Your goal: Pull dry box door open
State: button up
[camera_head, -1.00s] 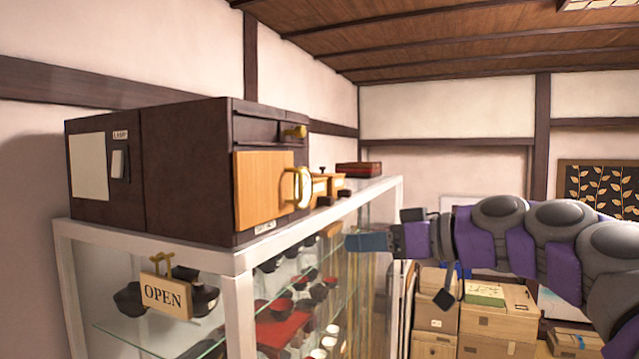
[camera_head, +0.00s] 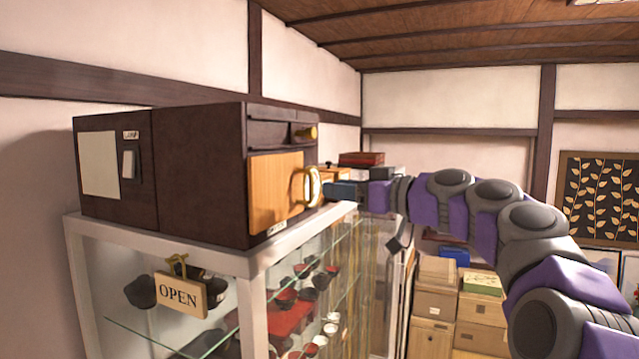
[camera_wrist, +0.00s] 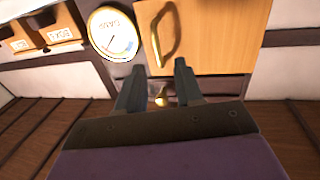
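The dry box (camera_head: 195,180) is a dark brown cabinet on top of a glass display case. Its light wooden door (camera_head: 272,195) looks closed and carries a gold loop handle (camera_head: 314,186). My gripper (camera_head: 328,191) is just right of the handle in the head view. In the wrist view, my gripper (camera_wrist: 158,68) is open, with two dark fingers apart. The handle (camera_wrist: 166,35) is just beyond the fingertips, in front of the door (camera_wrist: 225,40), and not clasped. A gold knob (camera_wrist: 162,97) shows between the fingers.
The display case (camera_head: 250,268) has a white frame, with bowls inside and an OPEN sign (camera_head: 180,295) on it. A round gauge (camera_wrist: 112,33) is beside the handle in the wrist view. Cardboard boxes (camera_head: 435,300) stand below my arm.

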aim_at(312, 186)
jog(key=x, duration=0.4)
jog(key=shift+w+a+p, duration=0.2)
jog(key=shift+a+p, duration=0.1)
jog(key=shift+p, duration=0.1)
jog(key=shift+w+d, duration=0.2)
jog(key=shift+w, duration=0.15)
